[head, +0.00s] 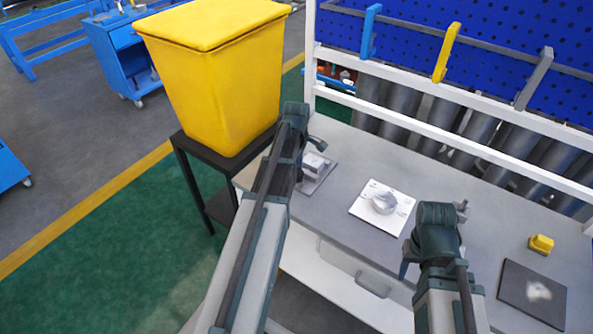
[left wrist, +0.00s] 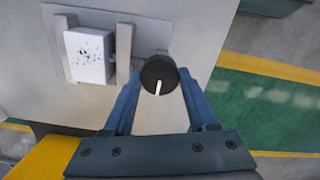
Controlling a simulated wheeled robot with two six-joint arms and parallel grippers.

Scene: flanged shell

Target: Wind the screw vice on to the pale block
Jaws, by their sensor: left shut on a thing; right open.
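The pale block (left wrist: 86,56) sits on the vice plate between two grey upright jaws (left wrist: 124,52) in the left wrist view. A narrow gap seems to show beside the jaw nearer the knob. The black vice knob (left wrist: 159,74), with a white mark on its face, is between the blue fingers of my left gripper (left wrist: 158,84), which is shut on it. My right gripper (head: 461,209) is open and empty over the bench.
A white plate (head: 365,208) with a silver round part (head: 384,203) lies mid-bench. A yellow block (head: 541,244) and a dark mat (head: 515,298) are at the right. A yellow bin (head: 220,80) stands on a dark stand at the left. A pegboard rack rises behind the bench.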

